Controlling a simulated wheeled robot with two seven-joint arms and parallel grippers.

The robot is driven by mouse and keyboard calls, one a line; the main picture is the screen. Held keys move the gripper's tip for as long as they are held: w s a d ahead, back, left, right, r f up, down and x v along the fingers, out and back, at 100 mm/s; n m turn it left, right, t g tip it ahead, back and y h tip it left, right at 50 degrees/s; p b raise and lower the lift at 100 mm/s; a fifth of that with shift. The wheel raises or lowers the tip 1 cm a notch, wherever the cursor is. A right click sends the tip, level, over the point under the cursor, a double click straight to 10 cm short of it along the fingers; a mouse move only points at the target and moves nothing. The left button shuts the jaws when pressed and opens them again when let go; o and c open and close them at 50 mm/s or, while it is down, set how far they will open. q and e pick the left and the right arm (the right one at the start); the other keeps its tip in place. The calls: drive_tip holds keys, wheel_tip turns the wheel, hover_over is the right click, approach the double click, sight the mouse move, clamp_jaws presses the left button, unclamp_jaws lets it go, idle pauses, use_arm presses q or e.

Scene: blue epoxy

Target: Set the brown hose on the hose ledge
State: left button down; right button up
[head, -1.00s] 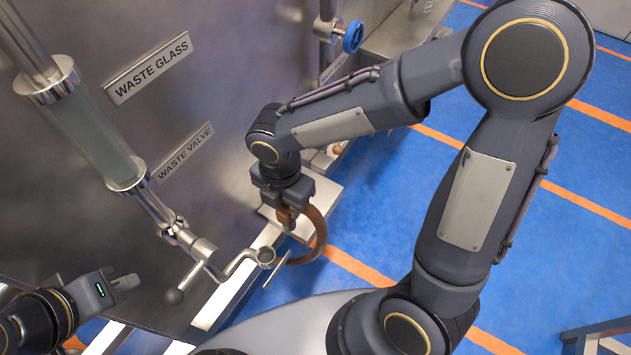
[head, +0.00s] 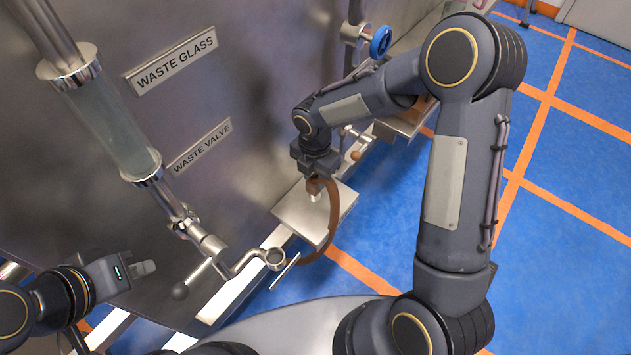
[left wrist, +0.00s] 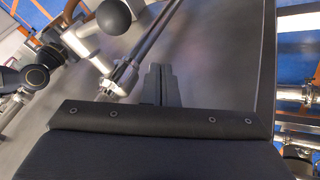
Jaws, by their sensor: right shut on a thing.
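The brown hose (head: 334,228) hangs in a curved loop from my right gripper (head: 316,186), which is shut on it near one end. The loop drops past the right edge of a flat square steel plate (head: 291,213), which looks like the hose ledge. The gripper and the hose's pale end appear over this plate; I cannot tell whether they touch it. My left gripper (head: 146,268) is at the lower left beside the steel wall, away from the hose. Its fingers also show in the left wrist view (left wrist: 159,84), close together and empty.
A valve outlet (head: 272,259) with a ball-ended lever (head: 181,290) juts out just left of the hose. A sight glass (head: 115,125) runs down the steel wall. A blue handwheel (head: 381,41) and another steel shelf (head: 405,122) are farther back. Blue floor at right is open.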

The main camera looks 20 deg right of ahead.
drive_tip(key=shift+w+d+f, duration=0.1)
drive_tip(key=shift+w+f, duration=0.05)
drive_tip(key=shift+f, duration=0.75)
drive_tip(key=shift+w+d+f, duration=0.1)
drive_tip(key=shift+f, duration=0.8)
drive_tip(key=shift+f+b, duration=0.15)
drive_tip(key=shift+b, duration=0.15)
drive_tip(key=o, duration=1.1)
